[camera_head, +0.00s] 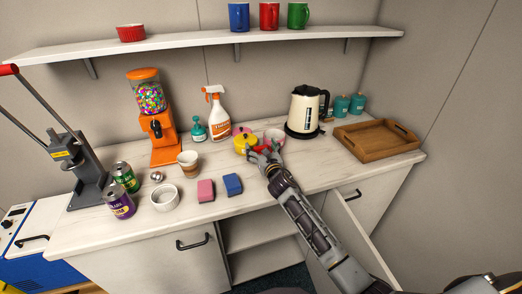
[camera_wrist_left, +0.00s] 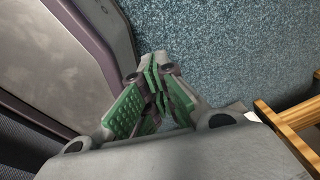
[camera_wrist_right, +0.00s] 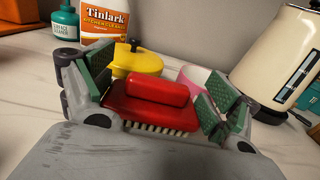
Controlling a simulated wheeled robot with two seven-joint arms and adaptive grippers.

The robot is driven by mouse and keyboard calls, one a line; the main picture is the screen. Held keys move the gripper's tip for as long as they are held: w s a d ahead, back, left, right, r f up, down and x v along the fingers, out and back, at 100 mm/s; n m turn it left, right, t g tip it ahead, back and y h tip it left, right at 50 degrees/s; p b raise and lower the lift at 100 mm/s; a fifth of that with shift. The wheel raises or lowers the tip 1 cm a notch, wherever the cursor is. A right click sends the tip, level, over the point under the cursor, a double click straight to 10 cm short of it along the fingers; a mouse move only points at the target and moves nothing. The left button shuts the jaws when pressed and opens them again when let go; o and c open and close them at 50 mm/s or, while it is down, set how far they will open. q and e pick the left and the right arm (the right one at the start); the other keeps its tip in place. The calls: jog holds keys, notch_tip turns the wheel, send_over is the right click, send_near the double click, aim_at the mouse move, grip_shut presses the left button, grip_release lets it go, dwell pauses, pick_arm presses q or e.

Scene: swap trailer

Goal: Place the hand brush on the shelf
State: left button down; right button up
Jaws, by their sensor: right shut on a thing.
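The hand brush (camera_wrist_right: 150,105) is red with white bristles on its underside. In the right wrist view it lies between the two green-padded fingers of my right gripper (camera_wrist_right: 158,92), which is shut on it. In the head view my right gripper (camera_head: 264,156) is over the counter, with a little of the red brush showing at its fingers. The white wall shelf (camera_head: 185,43) is above and behind. My left gripper (camera_wrist_left: 154,100) shows only in the left wrist view, its fingers together and empty, above a blue-grey floor.
A yellow pot (camera_wrist_right: 138,62) and a pink bowl (camera_wrist_right: 192,78) are just behind the brush. A spray bottle (camera_head: 216,116) and a kettle (camera_head: 304,110) flank the gripper. The shelf carries a red ramekin (camera_head: 131,34) and blue, red and green mugs; its middle is clear.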

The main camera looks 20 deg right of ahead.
aim_at(261, 146)
notch_tip(261, 146, up, 7)
jog(key=shift+r+p, duration=0.15)
jog(key=shift+p, duration=0.55)
jog(key=shift+r, duration=0.75)
pick_arm(q)
jog(key=d, duration=0.1)
jog(key=d+r, duration=0.1)
jog(key=s+d, duration=0.1)
jog(key=shift+r, duration=0.25)
jog(key=shift+a, duration=0.1)
